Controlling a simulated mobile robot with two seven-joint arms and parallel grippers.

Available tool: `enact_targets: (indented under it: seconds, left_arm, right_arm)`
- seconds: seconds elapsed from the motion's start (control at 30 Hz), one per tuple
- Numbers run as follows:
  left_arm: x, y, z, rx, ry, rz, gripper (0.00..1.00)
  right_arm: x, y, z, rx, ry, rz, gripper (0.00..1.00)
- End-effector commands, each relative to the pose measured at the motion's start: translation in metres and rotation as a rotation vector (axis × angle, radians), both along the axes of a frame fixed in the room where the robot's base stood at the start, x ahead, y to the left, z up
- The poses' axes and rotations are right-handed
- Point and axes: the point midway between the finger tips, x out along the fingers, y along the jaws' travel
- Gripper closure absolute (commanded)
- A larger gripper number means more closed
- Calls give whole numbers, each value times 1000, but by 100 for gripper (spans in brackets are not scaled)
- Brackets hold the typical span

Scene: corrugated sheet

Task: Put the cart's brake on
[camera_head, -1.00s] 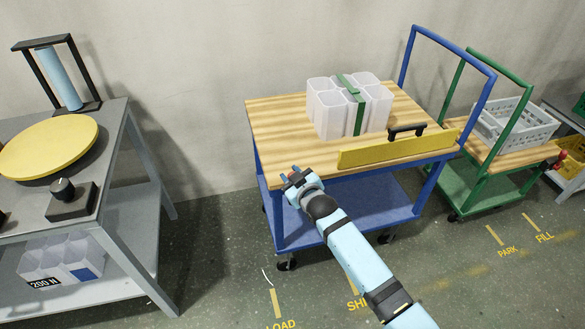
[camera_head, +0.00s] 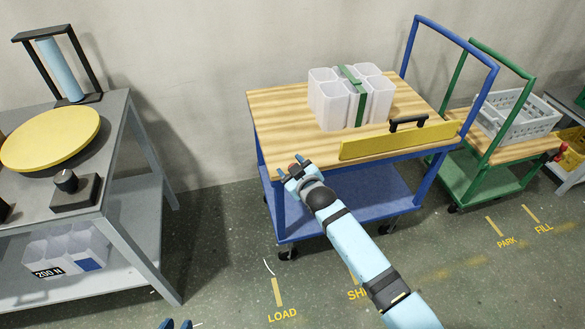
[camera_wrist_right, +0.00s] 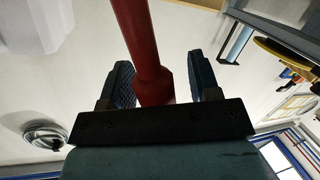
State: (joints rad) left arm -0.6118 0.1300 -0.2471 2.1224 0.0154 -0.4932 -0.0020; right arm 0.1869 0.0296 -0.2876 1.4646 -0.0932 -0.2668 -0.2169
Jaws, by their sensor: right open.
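The blue cart has a wooden top (camera_head: 275,112) and a blue lower shelf (camera_head: 345,205). My right gripper (camera_head: 294,169) is at the front left corner of its top. Its jaws are open. A red rod (camera_wrist_right: 142,45) passes between the two fingers in the right wrist view, and the jaws are not closed on it. In the head view only a small dark red bit shows between the fingertips; the rest of the rod is hidden there.
White cups bound by a green strap (camera_head: 350,98) stand on the cart, beside a yellow board (camera_head: 395,141) with a black handle. A green cart (camera_head: 483,185) with a grey crate (camera_head: 518,117) stands to the right. A grey bench (camera_head: 150,228) is left. The floor between is clear.

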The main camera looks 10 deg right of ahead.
Motion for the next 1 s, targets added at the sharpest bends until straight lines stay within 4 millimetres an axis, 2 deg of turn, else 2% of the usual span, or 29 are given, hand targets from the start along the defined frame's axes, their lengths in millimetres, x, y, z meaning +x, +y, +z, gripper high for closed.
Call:
enact_targets:
  seconds: [0.13,0.23,0.5,0.7,0.83,1.0]
  left_arm:
    - [0,0,3,0,-1,0,67]
    - [0,0,5,-2,1,1,67]
    - [-2,0,5,-4,17,4,67]
    - [-1,1,7,-7,19,7,67]
    - [-1,1,7,-8,20,9,67]
    - [-1,1,6,-8,23,9,67]
  right_arm:
    - [-7,-2,1,1,1,-1,44]
    - [-20,-5,4,1,1,-1,44]
    - [-79,-19,17,1,2,0,44]
    - [-115,-27,24,0,1,1,44]
    - [-127,-30,26,0,0,1,44]
    - [-132,-32,27,-1,0,0,44]
